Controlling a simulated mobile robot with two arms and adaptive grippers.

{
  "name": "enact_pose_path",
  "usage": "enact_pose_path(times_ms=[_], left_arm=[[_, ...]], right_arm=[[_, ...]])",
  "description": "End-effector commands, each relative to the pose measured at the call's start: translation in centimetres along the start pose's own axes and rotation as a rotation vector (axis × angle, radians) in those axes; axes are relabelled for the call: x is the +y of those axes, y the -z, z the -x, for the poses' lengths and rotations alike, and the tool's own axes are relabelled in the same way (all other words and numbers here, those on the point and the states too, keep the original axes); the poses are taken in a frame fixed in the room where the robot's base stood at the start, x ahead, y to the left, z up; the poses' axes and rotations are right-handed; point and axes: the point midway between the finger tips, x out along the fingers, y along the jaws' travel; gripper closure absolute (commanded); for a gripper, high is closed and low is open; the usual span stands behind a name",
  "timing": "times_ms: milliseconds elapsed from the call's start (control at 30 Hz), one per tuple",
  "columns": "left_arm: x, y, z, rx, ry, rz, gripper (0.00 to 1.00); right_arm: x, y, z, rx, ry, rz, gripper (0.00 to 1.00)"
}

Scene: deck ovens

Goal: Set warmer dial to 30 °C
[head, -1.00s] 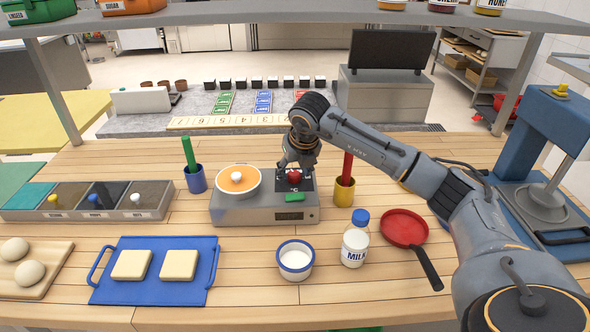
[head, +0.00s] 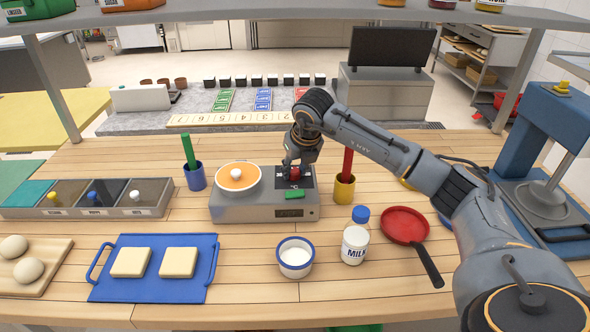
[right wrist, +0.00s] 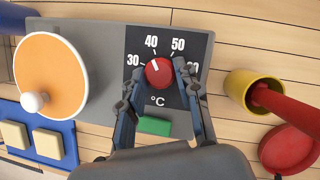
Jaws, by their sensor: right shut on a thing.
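The warmer (head: 235,210) is a grey box on the wooden counter with an orange-topped round plate (head: 238,178) on its left and a black dial panel on its right. The red dial (right wrist: 158,72) sits on that panel below the printed 30, 40 and 50; a further number at right is partly hidden. The dial's white mark points up and slightly left, near 40. My right gripper (right wrist: 158,82) is shut on the dial, one finger on each side; it also shows in the head view (head: 293,172). My left gripper is not in view.
A green block (head: 294,195) sits on the warmer in front of the dial. A yellow cup (head: 344,190) with a red handle stands close on the right, and a blue cup (head: 196,178) on the left. A milk bottle (head: 355,245) and red pan (head: 404,226) stand in front right.

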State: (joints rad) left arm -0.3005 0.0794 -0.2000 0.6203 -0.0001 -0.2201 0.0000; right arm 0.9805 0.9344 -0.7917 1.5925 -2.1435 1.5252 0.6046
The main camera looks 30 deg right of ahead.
Motion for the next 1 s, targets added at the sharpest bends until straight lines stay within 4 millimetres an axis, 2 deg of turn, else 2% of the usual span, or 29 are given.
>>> enact_pose_path(times_ms=[400,700,1000], left_arm=[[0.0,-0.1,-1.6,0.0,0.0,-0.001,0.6],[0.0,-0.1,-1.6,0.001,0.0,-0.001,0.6],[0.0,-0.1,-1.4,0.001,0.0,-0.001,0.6]], right_arm=[[-0.4,-0.1,-0.1,-0.002,-0.13,0.31,0.99],[-0.6,-0.2,0.0,0.0,-0.225,0.538,0.99],[-0.7,-0.3,0.0,-0.002,-0.284,0.685,0.99]])
